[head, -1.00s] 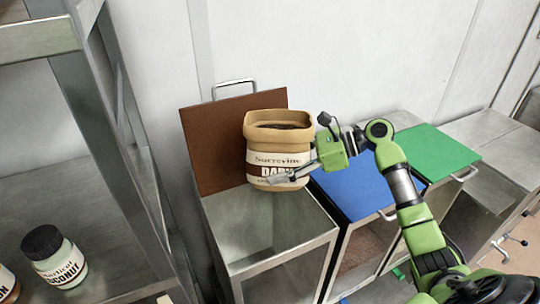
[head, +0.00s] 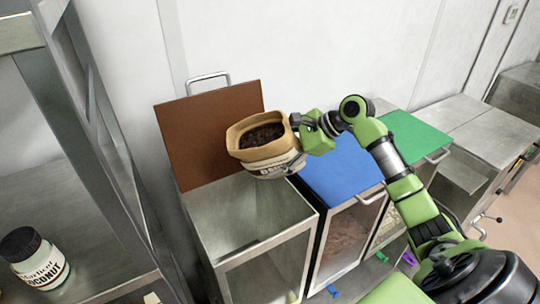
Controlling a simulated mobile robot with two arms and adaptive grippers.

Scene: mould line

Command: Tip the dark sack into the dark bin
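The dark sack (head: 268,163) is a tan bag with a white label and an open top with dark brown pieces inside. It is tilted, its mouth turned towards me, above the back of the open bin. My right gripper (head: 300,128) is shut on the sack's right side; its fingertips are partly hidden. The bin with the brown lid (head: 208,132) is open, its lid standing up behind it. The visible metal inside of this bin (head: 245,215) looks bare; its floor is not clearly seen. My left gripper is not in view.
Closed bins with a blue lid (head: 340,168) and a green lid (head: 418,137) stand to the right. A metal shelf rack (head: 75,120) stands close on the left, with a coconut jar (head: 38,262) on it. A white wall is behind.

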